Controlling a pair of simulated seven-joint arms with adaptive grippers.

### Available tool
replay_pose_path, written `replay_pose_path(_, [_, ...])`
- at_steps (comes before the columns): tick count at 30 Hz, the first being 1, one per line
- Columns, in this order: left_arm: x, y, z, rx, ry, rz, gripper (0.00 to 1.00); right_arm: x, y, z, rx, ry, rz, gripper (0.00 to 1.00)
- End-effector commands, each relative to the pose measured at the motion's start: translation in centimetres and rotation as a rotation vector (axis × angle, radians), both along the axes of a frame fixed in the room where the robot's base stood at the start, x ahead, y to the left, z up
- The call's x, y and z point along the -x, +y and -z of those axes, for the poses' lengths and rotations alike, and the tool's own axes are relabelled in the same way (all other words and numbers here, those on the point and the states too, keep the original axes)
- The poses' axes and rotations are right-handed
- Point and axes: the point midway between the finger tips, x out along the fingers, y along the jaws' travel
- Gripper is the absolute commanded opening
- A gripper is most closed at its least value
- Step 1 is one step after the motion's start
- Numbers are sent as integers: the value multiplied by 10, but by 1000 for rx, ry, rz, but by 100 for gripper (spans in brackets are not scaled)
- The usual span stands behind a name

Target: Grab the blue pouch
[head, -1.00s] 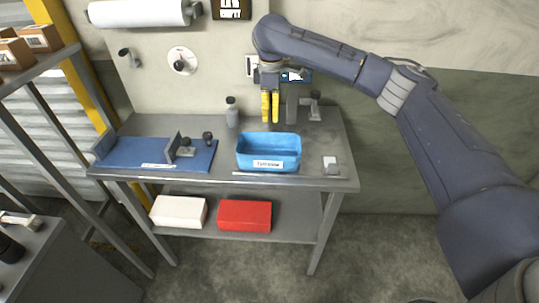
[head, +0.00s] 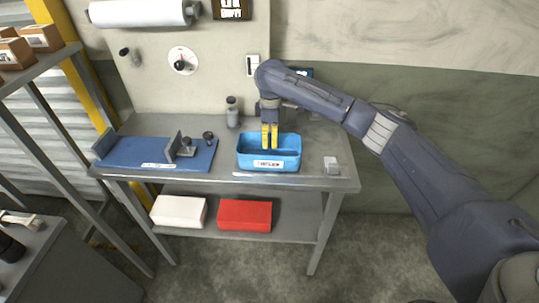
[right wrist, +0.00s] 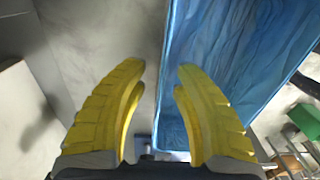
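The blue pouch (head: 249,163) is an open-topped, box-shaped blue container with a white label on its front, standing on the metal workbench. In the right wrist view the blue pouch (right wrist: 250,40) fills the right half, and its edge runs between my fingers. My right gripper (head: 270,148) points down at the pouch, its yellow fingertips showing against the pouch's opening. In the right wrist view my right gripper (right wrist: 160,78) is open, with one finger over the pouch and one to its left. I cannot tell how deep the fingertips reach. My left gripper is out of view.
The workbench (head: 310,135) also holds a blue mat (head: 130,150) with a fixture at left, a grey bottle (head: 232,115) behind, and a small grey block (head: 331,164) at right. A white box (head: 178,211) and a red box (head: 245,215) lie on the lower shelf.

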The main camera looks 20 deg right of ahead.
Motion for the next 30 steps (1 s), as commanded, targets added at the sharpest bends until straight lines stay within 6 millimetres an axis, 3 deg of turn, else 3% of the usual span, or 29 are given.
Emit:
replay_pose_path(7, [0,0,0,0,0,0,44,0,0,24,0,1,1,28])
replay_pose_path(18, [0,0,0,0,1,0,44,-1,0,27,-1,0,1,28])
replay_pose_path(25, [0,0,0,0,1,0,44,0,0,27,0,0,1,1])
replay_pose_path(30, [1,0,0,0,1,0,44,0,0,26,0,-1,1,0])
